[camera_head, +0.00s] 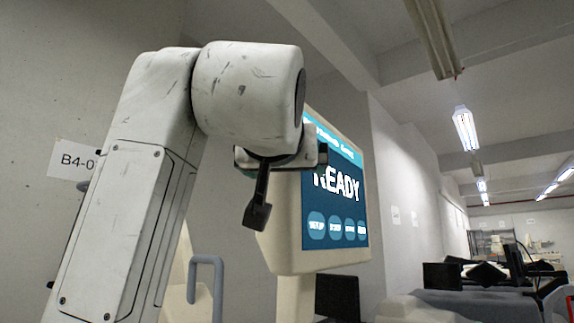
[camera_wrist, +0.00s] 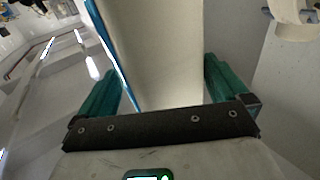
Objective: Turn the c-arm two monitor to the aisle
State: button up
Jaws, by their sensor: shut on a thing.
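The monitor (camera_head: 283,250) has a cream housing and a blue screen reading READY. It stands upright on a cream post (camera_head: 294,298) in the middle of the head view, with the screen angled toward the right. My gripper (camera_head: 285,157) is at the monitor's near left edge and covers part of the screen. In the wrist view the cream side of the monitor (camera_wrist: 158,50) lies between the green fingers of my gripper (camera_wrist: 162,82), with a strip of blue screen along its left. The gripper is shut on the monitor's edge. Finger contact is partly hidden in the head view.
A grey bent handle (camera_head: 206,265) stands below my arm. A wall sign (camera_head: 72,160) reading B4-0 is at left. Grey covered equipment (camera_head: 470,303) and dark items (camera_head: 480,273) fill the lower right. The aisle runs back along the right wall (camera_head: 405,180).

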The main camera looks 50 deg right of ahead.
jog(key=b+v, duration=0.3)
jog(key=v, duration=0.8)
jog(key=shift+w, duration=0.1)
jog(key=shift+f, duration=0.1)
